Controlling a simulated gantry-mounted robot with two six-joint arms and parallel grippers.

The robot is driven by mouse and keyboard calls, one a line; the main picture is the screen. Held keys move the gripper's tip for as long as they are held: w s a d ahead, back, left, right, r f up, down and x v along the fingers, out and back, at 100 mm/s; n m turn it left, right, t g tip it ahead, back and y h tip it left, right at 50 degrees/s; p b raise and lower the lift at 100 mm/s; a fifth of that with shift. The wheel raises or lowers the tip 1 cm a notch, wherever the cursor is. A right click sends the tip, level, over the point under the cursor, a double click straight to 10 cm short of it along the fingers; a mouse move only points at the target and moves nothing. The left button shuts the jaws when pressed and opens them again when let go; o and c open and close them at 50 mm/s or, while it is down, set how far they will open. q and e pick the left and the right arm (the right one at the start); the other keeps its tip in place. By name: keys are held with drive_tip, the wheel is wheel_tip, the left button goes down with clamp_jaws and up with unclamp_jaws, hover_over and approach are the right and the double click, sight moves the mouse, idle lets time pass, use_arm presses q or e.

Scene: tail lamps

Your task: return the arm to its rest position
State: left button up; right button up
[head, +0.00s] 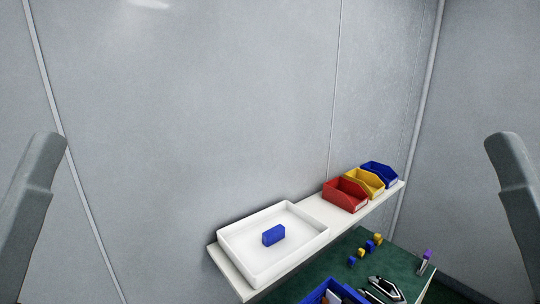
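Neither of my grippers shows in the head view. A grey part of my own body stands at the left edge, and a matching one stands at the right edge. Both are clear of the shelf and the table. Whether the grippers are open or hold anything is hidden. A blue block (273,235) lies in the white tray (240,262), apart from its walls.
The tray sits on a white shelf (312,208) along the wall. Red (345,194), yellow (366,180) and blue (381,174) bins stand at its far end. The green table (402,263) below holds small blue and yellow pieces, lamps and a blue container (318,293).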

use_arm(q)
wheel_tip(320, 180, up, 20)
drive_tip(key=p, duration=1.5)
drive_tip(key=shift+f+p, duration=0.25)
drive_tip(key=shift+p, duration=0.1)
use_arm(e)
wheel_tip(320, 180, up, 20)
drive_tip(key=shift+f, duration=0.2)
